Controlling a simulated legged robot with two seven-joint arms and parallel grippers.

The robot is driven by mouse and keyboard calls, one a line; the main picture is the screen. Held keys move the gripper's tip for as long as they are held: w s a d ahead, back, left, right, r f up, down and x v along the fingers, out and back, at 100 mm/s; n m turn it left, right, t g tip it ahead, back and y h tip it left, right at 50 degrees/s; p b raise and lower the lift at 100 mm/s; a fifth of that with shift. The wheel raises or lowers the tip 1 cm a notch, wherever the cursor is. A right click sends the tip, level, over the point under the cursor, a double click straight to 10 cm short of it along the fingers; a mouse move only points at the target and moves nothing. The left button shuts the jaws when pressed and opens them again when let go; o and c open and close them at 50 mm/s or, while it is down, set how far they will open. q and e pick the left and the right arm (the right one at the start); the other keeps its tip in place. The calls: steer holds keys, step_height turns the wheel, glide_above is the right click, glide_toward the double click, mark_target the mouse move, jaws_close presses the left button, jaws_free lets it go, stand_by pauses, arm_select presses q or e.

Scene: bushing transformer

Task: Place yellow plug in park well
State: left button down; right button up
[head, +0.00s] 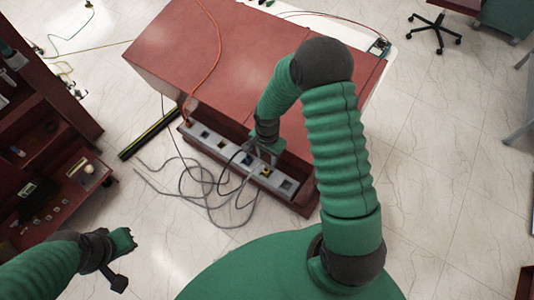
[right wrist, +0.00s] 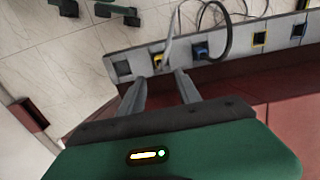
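The yellow plug (right wrist: 157,60) sits in the grey socket strip (right wrist: 140,54) with a grey cable rising from it; it also shows in the head view (head: 265,171). My right gripper (right wrist: 160,77) is open, its two fingers apart just in front of the yellow plug and not closed on it. In the head view my right gripper (head: 266,155) is over the strip. A dark square well (right wrist: 122,67) lies beside the yellow plug at the strip's end; no label shows which well is the park well. My left gripper (head: 121,262) is open and empty above the floor.
A blue plug (right wrist: 200,50) with a black cable stands close beside the yellow one. A yellow-framed opening (right wrist: 259,38) is farther along. The red cabinet (head: 225,70) rises behind the strip. Loose grey cables (head: 205,185) lie on the floor. A dark red shelf (head: 45,125) stands left.

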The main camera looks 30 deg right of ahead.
steer(key=s+a+r+n+t, duration=0.1)
steer(key=s+a+r+n, duration=0.2)
steer(key=r+n, duration=0.3)
steer(key=s+a+r+n+t, duration=0.1)
steer(key=s+a+r+n, duration=0.3)
steer(key=r, duration=0.5)
steer(key=s+n, duration=0.2)
steer(key=n, duration=0.1)
steer(key=shift+a+r+n+t, duration=0.2)
steer(key=shift+a+n+t, duration=0.1)
steer(key=shift+s+a+r, duration=0.1)
steer(key=shift+s, duration=0.15)
steer(key=shift+w+a, duration=0.1)
steer(key=shift+a, duration=0.05)
